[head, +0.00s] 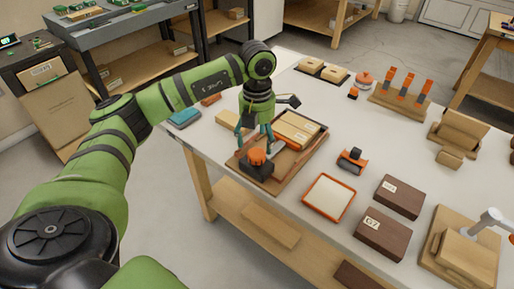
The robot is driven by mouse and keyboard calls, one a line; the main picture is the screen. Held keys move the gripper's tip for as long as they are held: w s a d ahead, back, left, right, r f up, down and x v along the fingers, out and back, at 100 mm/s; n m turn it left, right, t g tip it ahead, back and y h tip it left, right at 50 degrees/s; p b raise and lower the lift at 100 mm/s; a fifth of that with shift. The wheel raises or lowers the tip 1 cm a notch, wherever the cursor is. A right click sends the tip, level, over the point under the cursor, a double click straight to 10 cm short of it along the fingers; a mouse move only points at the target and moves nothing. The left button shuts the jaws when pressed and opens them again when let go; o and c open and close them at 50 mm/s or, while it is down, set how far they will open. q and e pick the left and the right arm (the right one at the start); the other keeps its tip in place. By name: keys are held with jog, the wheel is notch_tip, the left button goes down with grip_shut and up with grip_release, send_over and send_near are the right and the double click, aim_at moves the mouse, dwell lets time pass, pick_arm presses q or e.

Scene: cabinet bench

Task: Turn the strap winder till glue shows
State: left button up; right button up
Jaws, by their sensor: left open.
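The strap winder appears to be the dark block with an orange ridged knob (257,157), on the near-left end of a brown wooden board (240,161). A strap-like brown band runs from it around a light wooden box (298,127) on the same board. My left gripper (254,136) points down just above the knob. Its two fingers are open and spread, with nothing seen between them. I cannot tell whether a fingertip touches the knob. No glue can be made out. My right gripper is out of view.
An orange-rimmed tray (329,197), a small orange-and-black tool (352,160) and dark boxes (382,233) lie to the right on the white bench. A teal item (184,118) and a tan block (229,118) lie left of the gripper. Bare bench top shows between them.

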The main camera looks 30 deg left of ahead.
aim_at(257, 153)
pick_arm(q)
jog(key=shift+f+p, duration=0.4)
jog(key=shift+f, duration=2.05)
jog(key=c, duration=1.1)
